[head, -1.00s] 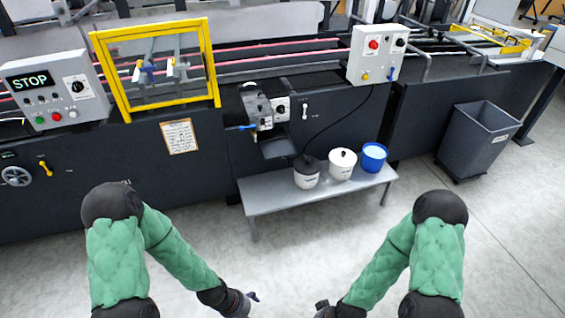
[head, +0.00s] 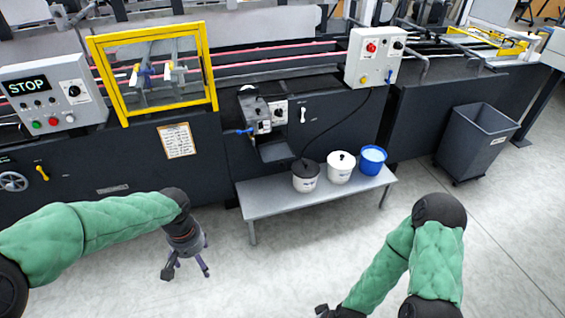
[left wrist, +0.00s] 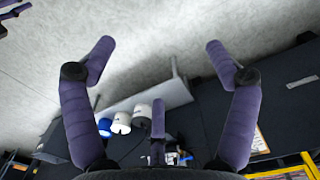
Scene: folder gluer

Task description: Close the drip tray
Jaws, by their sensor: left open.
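The drip tray (head: 279,153) is a dark shallow tray under the grey glue unit (head: 262,115) on the machine's front. It juts out above the bench, so it looks pulled out. My left gripper (head: 188,272) is open and empty over the floor, left of the bench and well short of the tray. Its spread fingers also show in the left wrist view (left wrist: 160,50); I cannot make out the tray there. My right gripper (head: 326,311) is at the bottom edge of the head view, mostly cut off.
A grey bench (head: 265,197) stands below the tray. On it are a white pot with a dark lid (head: 306,178), another lidded white pot (head: 340,168) and a blue bucket (head: 372,161). A black cable hangs near the tray. A grey bin (head: 477,140) stands right. The front floor is clear.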

